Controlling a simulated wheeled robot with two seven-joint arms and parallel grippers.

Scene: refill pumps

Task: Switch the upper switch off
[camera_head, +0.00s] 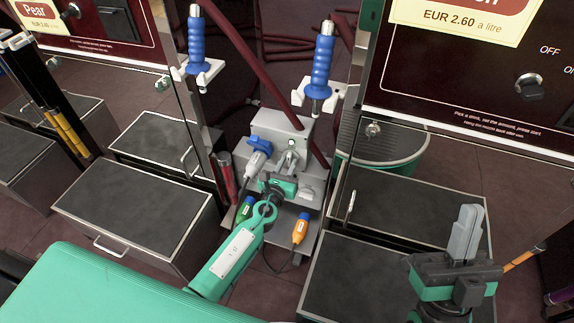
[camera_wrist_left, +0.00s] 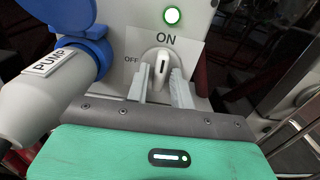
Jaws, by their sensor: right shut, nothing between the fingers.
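The upper switch (camera_wrist_left: 161,66) is a pale lever on the grey unit (camera_head: 262,125). In the left wrist view it points up toward the ON label, with OFF marked to its left. A round lamp (camera_wrist_left: 172,15) above it glows green. My left gripper (camera_wrist_left: 162,88) has one finger on each side of the lever, with a gap between them; whether either finger touches it I cannot tell. In the head view my left gripper (camera_head: 289,164) is at the unit's front and hides most of the switch. My right gripper (camera_head: 465,233) is shut and empty, apart at the right.
A blue socket and grey PUMP plug (camera_wrist_left: 45,85) sit close left of my left gripper. An orange plug (camera_head: 300,228) and a green plug (camera_head: 245,208) are lower down. Blue-handled nozzles (camera_head: 321,60) stand above. Dark-topped boxes (camera_head: 135,210) flank the unit.

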